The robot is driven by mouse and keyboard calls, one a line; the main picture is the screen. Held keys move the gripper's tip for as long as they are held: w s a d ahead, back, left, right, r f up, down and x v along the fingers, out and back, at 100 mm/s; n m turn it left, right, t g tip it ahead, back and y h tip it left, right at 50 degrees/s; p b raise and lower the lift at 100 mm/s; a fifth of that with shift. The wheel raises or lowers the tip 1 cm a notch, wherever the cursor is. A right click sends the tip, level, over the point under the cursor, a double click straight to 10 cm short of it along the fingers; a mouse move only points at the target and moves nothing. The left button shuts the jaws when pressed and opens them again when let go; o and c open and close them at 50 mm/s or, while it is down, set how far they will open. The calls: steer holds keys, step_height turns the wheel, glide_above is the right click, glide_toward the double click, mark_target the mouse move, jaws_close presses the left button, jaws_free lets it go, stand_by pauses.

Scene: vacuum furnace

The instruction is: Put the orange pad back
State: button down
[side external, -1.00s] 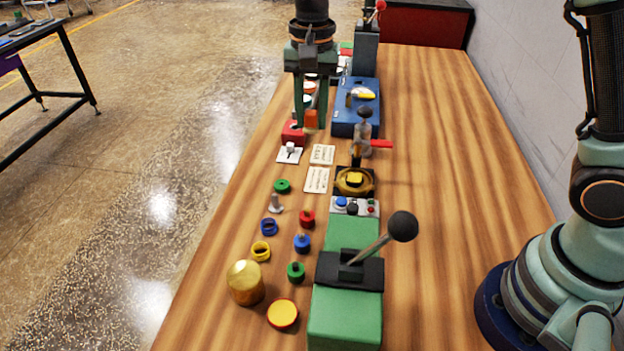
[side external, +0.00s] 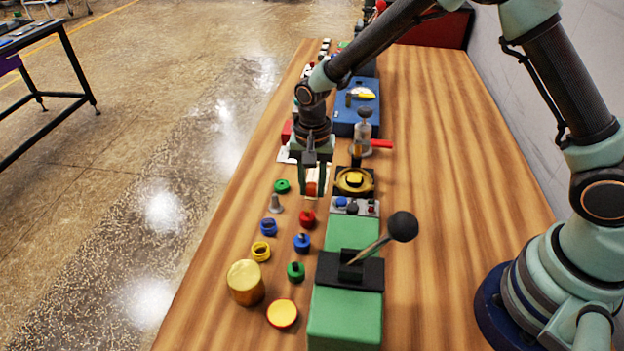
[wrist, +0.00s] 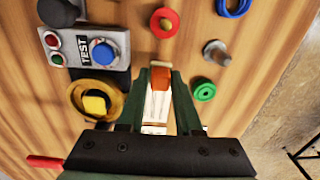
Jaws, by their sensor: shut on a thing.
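My gripper (side external: 312,194) is shut on the orange pad (side external: 311,187) over the left-middle part of the wooden bench. In the wrist view, the orange pad (wrist: 160,78) sits between the fingertips of my gripper (wrist: 161,72). A white printed card (wrist: 157,105) lies below and is partly hidden by the fingers. I cannot tell the exact height of the pad above the bench.
A green ring (side external: 282,186), a grey peg (side external: 276,204) and a red knobbed piece (side external: 307,219) stand close by.

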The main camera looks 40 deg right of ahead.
steer(key=shift+f, duration=0.85)
steer(key=shift+f, duration=0.1)
steer(key=shift+f, duration=0.1)
steer(key=c, duration=0.6)
jaws_free()
